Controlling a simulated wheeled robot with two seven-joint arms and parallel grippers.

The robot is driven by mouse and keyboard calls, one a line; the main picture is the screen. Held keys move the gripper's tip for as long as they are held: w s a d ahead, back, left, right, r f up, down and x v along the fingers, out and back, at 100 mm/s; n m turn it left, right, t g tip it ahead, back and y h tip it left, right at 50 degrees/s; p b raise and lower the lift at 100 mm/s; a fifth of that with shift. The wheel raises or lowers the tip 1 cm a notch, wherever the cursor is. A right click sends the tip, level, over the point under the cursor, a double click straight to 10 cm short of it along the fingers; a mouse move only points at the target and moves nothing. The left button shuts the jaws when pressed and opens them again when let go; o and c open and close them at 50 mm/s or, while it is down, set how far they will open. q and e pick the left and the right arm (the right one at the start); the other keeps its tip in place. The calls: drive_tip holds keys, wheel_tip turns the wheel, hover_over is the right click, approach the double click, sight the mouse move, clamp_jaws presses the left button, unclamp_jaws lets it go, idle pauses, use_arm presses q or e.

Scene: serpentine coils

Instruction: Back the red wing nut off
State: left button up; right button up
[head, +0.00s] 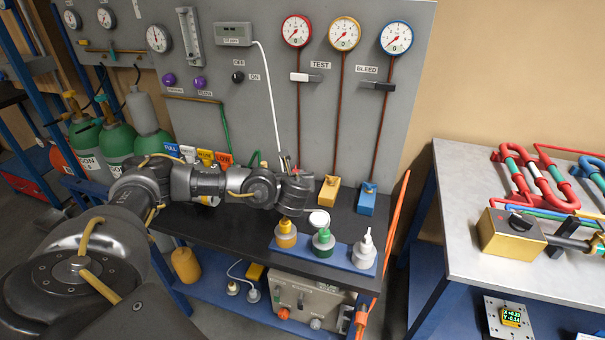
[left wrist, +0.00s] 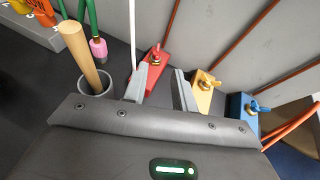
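In the left wrist view a red block (left wrist: 150,73) with a brass wing nut and a red wing (left wrist: 156,58) on it stands at the foot of the panel. My left gripper (left wrist: 161,70) is open, its two grey fingers apart, with the red block showing between and just past the tips. I see no contact between the fingers and the wing nut. My right gripper is not in view.
A yellow block (head: 329,190) and a blue block (head: 367,199) stand to the right. A white cable (head: 270,90) hangs close to the left finger. A grey cup (left wrist: 95,82) with a wooden rod is at left. Bottles stand on a blue tray (head: 340,250) in front.

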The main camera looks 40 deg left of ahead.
sight(295, 170)
use_arm(q)
drive_tip(key=x, duration=0.5)
drive_tip(key=f+x, duration=0.1)
drive_tip(key=x, duration=0.5)
drive_tip(key=shift+s+d+f+b, duration=0.15)
drive_tip(key=shift+s+b, duration=0.1)
drive_tip(key=shift+b, duration=0.15)
drive_tip(key=shift+w+a+f, duration=0.25)
drive_tip(key=shift+w+a, duration=0.1)
drive_tip(key=shift+w, duration=0.1)
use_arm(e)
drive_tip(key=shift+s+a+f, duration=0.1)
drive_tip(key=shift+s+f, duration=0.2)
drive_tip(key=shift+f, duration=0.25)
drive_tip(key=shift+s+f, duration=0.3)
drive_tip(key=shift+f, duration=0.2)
use_arm(q)
drive_tip(key=shift+c, duration=0.2)
clamp_jaws()
